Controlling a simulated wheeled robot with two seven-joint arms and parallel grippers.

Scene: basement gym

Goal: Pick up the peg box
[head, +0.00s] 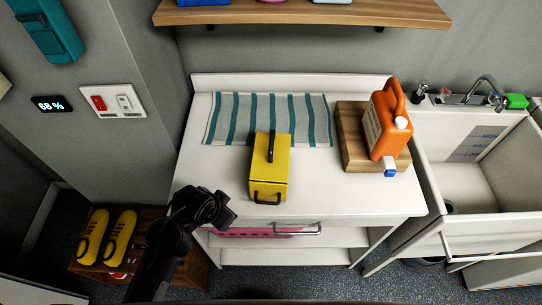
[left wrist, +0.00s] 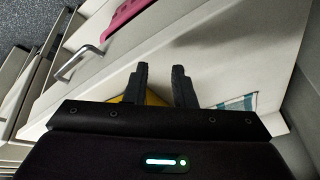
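The yellow box with a black top handle, which I take as the peg box (head: 270,170), stands on the white counter (head: 350,196) near its front edge, partly over a striped cloth. A second dark handle shows on its front face. My left gripper (head: 226,208) is in front and to the left of the box, apart from it in the head view. In the left wrist view my left gripper (left wrist: 160,72) has its two fingers apart, with nothing held between the tips. A bit of yellow, likely the peg box (left wrist: 152,98), shows low behind the fingers; most is hidden. My right gripper is out of view.
A striped cloth (head: 222,120) lies at the back left. An orange jug (head: 383,125) stands on a wooden board (head: 352,143) to the right, beside a sink (head: 470,190). A drawer handle (head: 298,232) sticks out in front. Bare counter lies left of the box.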

